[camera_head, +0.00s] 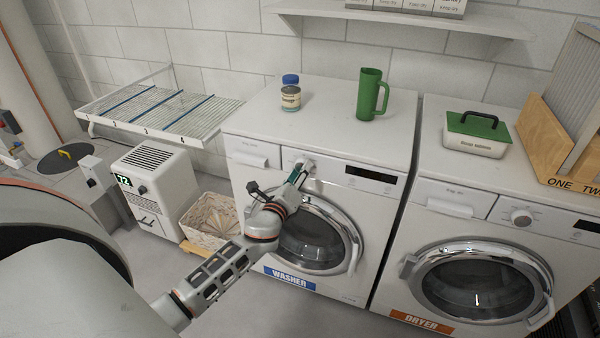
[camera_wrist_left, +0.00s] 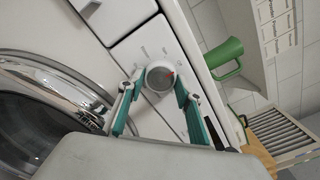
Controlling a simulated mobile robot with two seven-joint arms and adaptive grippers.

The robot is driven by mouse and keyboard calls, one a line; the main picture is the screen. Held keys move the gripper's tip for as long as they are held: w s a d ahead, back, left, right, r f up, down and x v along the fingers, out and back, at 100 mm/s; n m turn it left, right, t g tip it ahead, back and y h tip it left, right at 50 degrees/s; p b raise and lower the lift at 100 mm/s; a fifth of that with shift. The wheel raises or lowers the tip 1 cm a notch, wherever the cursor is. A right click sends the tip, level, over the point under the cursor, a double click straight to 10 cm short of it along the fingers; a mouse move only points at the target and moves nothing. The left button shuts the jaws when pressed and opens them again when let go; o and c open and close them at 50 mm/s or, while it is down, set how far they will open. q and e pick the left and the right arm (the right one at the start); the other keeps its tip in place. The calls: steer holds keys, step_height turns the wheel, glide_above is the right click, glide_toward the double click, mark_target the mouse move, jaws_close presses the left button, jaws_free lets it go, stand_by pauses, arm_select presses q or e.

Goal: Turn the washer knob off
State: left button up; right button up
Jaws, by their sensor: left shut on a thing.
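The white washer (camera_head: 388,220) stands in the middle of the head view, with a blue "WASHER" label low on its front. Its round knob (camera_head: 306,162) is on the upper front panel, partly hidden by my left gripper (camera_head: 300,168). My right gripper is in neither view.
The washer's round door (camera_head: 318,238) is closed below my left arm. A blue-lidded jar (camera_head: 291,96) and green mug (camera_head: 370,95) stand on top. The dryer (camera_head: 440,220) is at the right, a wicker basket (camera_head: 208,222) and white dehumidifier-like unit (camera_head: 165,185) at the left.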

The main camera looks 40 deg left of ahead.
arm_select(q)
steer(key=o, duration=1.1)
steer(key=v, duration=1.2)
